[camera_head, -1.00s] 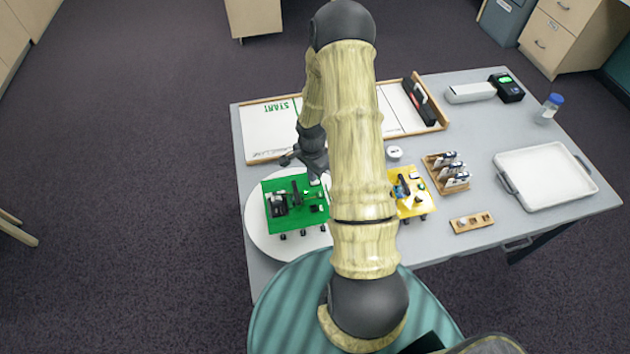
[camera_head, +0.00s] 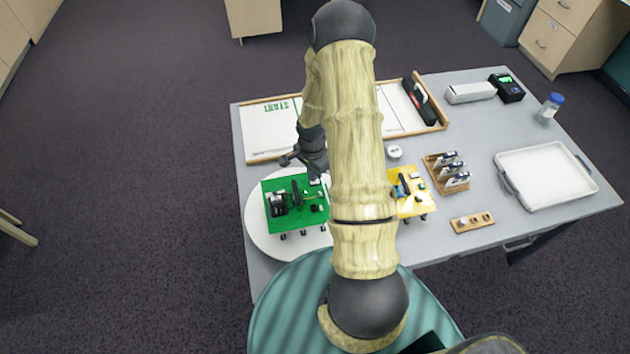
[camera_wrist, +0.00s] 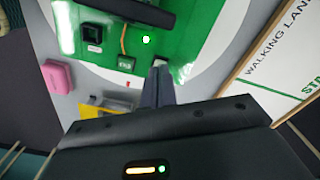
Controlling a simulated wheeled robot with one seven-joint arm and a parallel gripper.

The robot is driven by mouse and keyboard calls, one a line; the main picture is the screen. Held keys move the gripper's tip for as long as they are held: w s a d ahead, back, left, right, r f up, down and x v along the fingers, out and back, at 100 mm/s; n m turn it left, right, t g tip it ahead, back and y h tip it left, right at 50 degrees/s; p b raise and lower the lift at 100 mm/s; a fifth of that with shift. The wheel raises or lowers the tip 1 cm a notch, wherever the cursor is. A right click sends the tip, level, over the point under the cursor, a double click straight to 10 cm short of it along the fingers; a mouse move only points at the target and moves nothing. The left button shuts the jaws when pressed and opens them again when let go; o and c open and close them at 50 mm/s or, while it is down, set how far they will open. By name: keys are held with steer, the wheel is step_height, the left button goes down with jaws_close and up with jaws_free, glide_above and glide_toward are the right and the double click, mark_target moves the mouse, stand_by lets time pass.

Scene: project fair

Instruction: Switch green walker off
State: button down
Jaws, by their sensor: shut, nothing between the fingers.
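The green walker (camera_head: 292,222), a green board with black parts and several small feet, stands on a round white disc (camera_head: 254,232). In the wrist view the walker's green top (camera_wrist: 210,18) carries a black square part, a small green-marked board (camera_wrist: 127,63) and a bright lit spot (camera_wrist: 146,39). A small pale part (camera_wrist: 186,70), perhaps a switch, is at the board's edge. My gripper (camera_wrist: 161,66) is shut and empty, its fingertips right beside that pale part. Whether they touch it I cannot tell. In the head view my gripper (camera_head: 317,172) is over the walker's far right corner.
A yellow walker (camera_head: 412,205) stands to the right, partly behind my arm. A framed walking lane board (camera_head: 262,125) lies behind the green walker. A wooden card rack (camera_head: 434,178), a small wooden holder (camera_head: 463,227) and a white tray (camera_head: 545,175) are farther right.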

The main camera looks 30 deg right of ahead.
steer(key=shift+f+b, duration=0.65)
steer(key=shift+f, duration=0.2)
stand_by(0.5)
steer(key=shift+r+p, duration=2.55)
steer(key=shift+r, duration=1)
steer(key=shift+a+r, duration=0.1)
steer(key=s+a+r+n+t, duration=0.1)
steer(key=s+a+r+n, duration=0.3)
steer(key=r, duration=0.3)
steer(key=s+a+r+n, duration=0.4)
steer(key=a+r+n, duration=0.1)
steer(key=r+n, duration=0.1)
steer(key=s+a+r+n+t, duration=0.1)
steer(key=s+a+r+n, duration=0.3)
steer(key=r, duration=0.5)
steer(key=shift+s+a+n+t+b, duration=0.2)
steer(key=shift+s+n+t+b, duration=0.1)
steer(key=shift+n, duration=0.3)
